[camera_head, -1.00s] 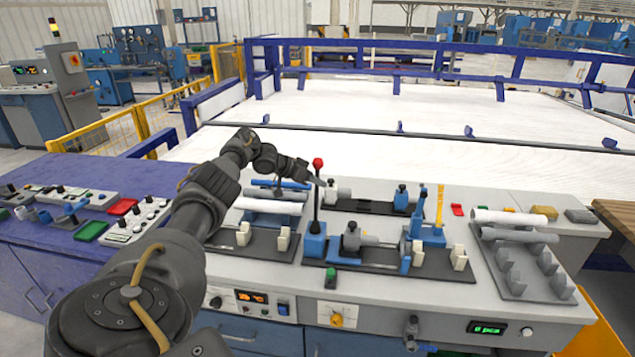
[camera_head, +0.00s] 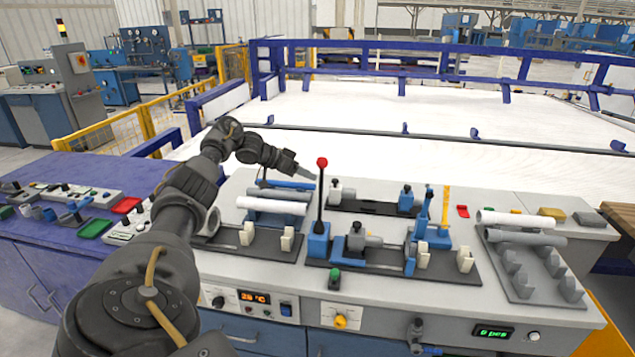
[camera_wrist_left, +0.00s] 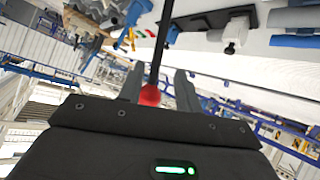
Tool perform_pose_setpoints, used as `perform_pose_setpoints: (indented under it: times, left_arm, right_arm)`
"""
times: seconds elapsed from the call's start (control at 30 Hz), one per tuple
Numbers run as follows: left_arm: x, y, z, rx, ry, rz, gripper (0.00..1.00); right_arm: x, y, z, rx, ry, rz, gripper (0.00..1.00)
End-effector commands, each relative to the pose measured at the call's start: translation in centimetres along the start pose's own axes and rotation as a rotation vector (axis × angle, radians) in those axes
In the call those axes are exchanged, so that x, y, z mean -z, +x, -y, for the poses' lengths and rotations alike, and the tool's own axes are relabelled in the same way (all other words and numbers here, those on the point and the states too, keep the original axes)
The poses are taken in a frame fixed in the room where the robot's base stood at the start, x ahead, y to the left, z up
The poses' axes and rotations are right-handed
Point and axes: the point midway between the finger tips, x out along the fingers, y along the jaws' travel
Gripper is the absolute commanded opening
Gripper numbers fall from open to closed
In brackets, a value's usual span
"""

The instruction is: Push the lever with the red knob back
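The lever's red knob (camera_head: 322,162) tops a thin black rod (camera_head: 320,200) rising from a blue base (camera_head: 318,240) on the bench fixture. The rod looks nearly upright in the head view. My left gripper (camera_head: 312,178) is just left of the rod, slightly below knob height. In the left wrist view the two fingers (camera_wrist_left: 159,87) stand apart, with the red knob (camera_wrist_left: 150,95) appearing in the gap between them. I cannot tell whether a finger touches it. My right gripper is not in view.
White pipes lie on a holder (camera_head: 272,205) left of the lever and on a grey rack (camera_head: 535,270) at right. Blue and grey clamps (camera_head: 358,240) stand close right of the lever.

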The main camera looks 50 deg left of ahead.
Motion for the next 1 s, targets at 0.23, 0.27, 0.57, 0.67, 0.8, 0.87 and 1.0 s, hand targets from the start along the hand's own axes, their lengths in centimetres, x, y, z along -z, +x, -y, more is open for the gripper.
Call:
perform_pose_setpoints:
  times: [0.23, 0.27, 0.57, 0.67, 0.8, 0.87, 1.0]
  left_arm:
    - [-0.1, -3.6, 0.1, 0.001, 0.001, -0.001, 0.34]
    - [-0.1, -3.8, 0.1, 0.001, 0.000, -0.001, 0.34]
    - [0.0, -4.4, 0.0, 0.000, -0.001, 0.000, 0.34]
    - [0.0, -4.4, 0.0, 0.000, -0.001, 0.000, 0.34]
    - [0.0, -4.4, 0.0, 0.000, -0.001, 0.000, 0.34]
    - [0.0, -4.4, 0.0, 0.000, -0.001, 0.000, 0.34]
    - [0.0, -4.4, 0.0, 0.000, -0.001, 0.000, 0.34]
  right_arm:
    - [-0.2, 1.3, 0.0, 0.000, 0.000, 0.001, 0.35]
    - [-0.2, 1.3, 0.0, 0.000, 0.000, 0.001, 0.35]
    - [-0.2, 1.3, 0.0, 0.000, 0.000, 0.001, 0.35]
    - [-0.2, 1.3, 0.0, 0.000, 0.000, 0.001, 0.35]
    - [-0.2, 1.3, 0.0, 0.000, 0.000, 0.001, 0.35]
    - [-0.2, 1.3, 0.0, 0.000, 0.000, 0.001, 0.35]
    - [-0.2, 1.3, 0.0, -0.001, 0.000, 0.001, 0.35]
